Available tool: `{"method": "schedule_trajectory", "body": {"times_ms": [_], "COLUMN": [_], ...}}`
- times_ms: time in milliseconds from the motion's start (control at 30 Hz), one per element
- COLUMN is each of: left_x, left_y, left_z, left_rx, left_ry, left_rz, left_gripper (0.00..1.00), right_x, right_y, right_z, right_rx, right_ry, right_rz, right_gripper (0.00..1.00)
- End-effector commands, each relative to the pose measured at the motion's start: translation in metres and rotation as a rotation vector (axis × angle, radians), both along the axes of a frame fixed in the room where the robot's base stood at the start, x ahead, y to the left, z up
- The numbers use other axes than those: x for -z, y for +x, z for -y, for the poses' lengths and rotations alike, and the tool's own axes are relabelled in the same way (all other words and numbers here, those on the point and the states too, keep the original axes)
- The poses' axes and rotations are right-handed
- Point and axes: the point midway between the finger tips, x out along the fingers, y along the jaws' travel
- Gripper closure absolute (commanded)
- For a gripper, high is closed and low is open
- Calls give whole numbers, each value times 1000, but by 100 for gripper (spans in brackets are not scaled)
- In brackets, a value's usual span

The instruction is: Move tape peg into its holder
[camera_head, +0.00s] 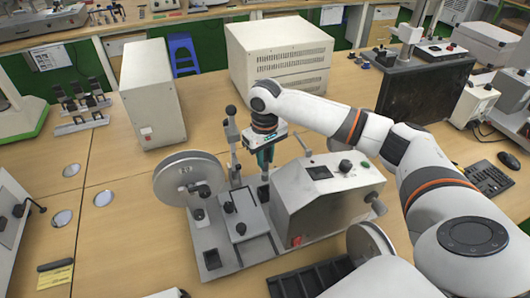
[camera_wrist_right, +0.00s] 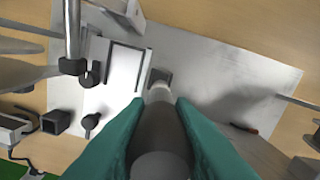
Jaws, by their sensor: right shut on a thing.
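My right gripper (camera_head: 262,160) has teal fingers and is above the testing machine. In the wrist view, the right gripper (camera_wrist_right: 160,128) is shut on the tape peg (camera_wrist_right: 160,140), a grey rounded cylinder that narrows to a pale tip. A small dark square holder (camera_wrist_right: 160,76) on the machine's pale plate shows just beyond the tip. From this angle I cannot tell whether the tip is in the holder or above it. In the head view, the machine's base plate (camera_head: 230,258) lies under the gripper. My left gripper is not in view.
A round grey disc (camera_head: 188,180) stands left of the gripper, and a thin upright post (camera_head: 232,135) is close beside it. The machine's grey control box (camera_head: 328,200) is to the right. A white cabinet (camera_head: 152,92) and a larger vented box (camera_head: 280,58) stand behind.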

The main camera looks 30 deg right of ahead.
Motion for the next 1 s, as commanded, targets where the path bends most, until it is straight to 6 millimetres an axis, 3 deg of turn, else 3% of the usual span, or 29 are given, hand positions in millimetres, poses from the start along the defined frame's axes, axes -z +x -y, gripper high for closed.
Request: {"method": "schedule_trajectory", "body": {"times_ms": [567, 867, 1000], "left_x": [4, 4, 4], "left_y": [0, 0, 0], "left_z": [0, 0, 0], "left_rx": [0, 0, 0], "left_ry": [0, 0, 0], "left_rz": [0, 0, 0], "left_gripper": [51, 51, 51], "right_x": [34, 35, 31], "right_y": [0, 0, -6], "right_z": [-1, -1, -12], "right_rx": [0, -1, -4], "right_ry": [1, 0, 4], "right_rz": [1, 2, 0], "right_gripper": [100, 100, 100]}}
